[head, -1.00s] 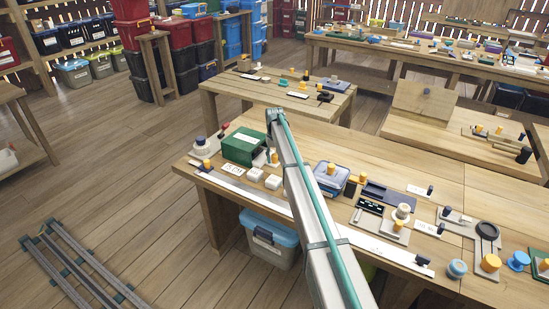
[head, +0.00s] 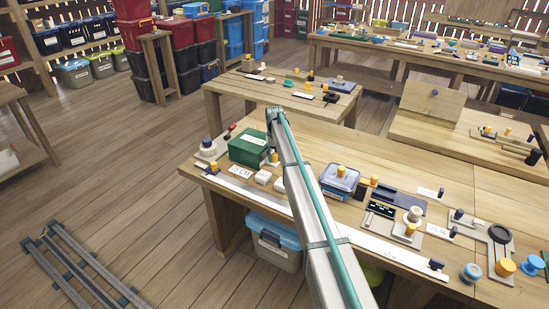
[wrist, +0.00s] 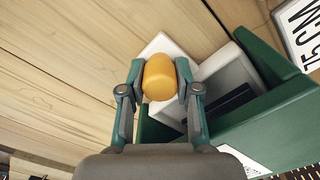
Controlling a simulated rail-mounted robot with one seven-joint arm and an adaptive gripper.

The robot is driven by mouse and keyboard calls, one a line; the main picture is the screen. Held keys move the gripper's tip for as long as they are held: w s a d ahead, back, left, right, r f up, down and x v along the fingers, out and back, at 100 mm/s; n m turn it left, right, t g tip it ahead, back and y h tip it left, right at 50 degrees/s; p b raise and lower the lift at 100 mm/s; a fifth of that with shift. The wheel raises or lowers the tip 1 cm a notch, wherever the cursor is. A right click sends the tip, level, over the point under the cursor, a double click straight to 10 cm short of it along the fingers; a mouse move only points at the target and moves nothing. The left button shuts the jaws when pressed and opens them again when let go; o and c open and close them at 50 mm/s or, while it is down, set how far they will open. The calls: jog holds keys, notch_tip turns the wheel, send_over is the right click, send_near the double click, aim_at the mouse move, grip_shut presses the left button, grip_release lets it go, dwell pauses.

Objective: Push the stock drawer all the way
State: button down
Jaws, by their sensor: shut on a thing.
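The stock drawer's green housing (head: 247,152) stands at the left end of the near workbench. In the wrist view, the green housing (wrist: 265,128) fills the lower right. The pale drawer (wrist: 225,75) sticks partly out of it, with a dark area inside. Its orange knob (wrist: 159,78) sits between the fingertips of my gripper (wrist: 160,84), which is shut on it. In the head view my arm covers most of the drawer front and the gripper.
Small white blocks (head: 263,177) and a long white strip (head: 335,228) lie along the bench's front edge. A grey round item (head: 207,147) stands left of the housing.

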jog(key=c, duration=1.1)
grip_release()
jog(key=shift+r, duration=0.15)
notch_tip(320, 180, up, 12)
